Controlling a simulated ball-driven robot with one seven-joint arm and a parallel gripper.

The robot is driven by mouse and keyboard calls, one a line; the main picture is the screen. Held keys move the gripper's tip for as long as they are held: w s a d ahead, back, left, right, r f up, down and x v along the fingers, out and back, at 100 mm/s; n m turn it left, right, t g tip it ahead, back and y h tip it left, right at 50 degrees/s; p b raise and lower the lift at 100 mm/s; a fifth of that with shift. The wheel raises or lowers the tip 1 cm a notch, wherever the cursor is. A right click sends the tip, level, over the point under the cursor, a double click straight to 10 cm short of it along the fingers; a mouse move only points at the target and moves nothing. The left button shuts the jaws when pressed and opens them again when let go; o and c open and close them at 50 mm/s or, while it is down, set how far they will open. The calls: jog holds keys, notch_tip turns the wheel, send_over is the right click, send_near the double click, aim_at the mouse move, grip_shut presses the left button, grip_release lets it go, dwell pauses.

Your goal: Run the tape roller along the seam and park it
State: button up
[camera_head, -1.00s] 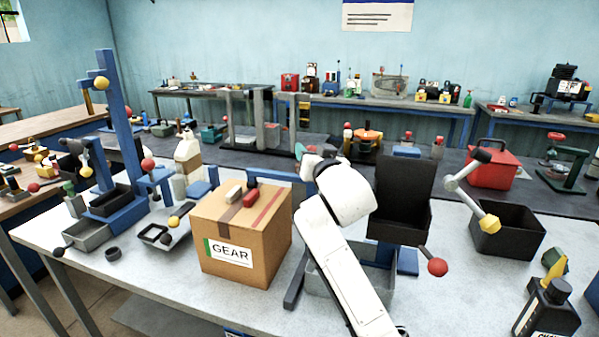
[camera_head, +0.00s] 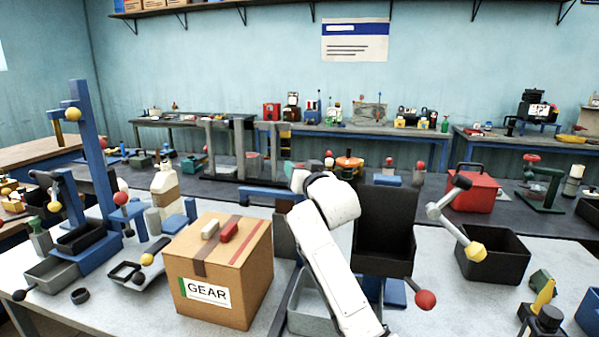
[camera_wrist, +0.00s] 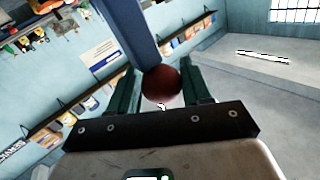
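A cardboard box (camera_head: 255,285) marked GEAR stands on the light bench, left of my arm. My gripper (camera_wrist: 160,75) is hidden behind my arm in the head view. In the wrist view, its green fingers stand either side of a dark red ball (camera_wrist: 162,84) below a blue bar (camera_wrist: 128,35). I cannot tell whether they touch it.
A black bin (camera_head: 385,225) stands right of my arm, with a red-knobbed lever (camera_head: 425,299) before it. A yellow-tipped lever (camera_head: 476,251) leans at another black bin (camera_head: 510,262). A blue post (camera_head: 92,150) and trays crowd the left.

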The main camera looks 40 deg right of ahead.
jog(key=shift+o, duration=0.8)
jog(key=shift+d, duration=0.15)
jog(key=shift+o, duration=0.7)
jog(key=b+v, duration=0.1)
jog(key=v, duration=1)
jog(key=shift+w, duration=0.1)
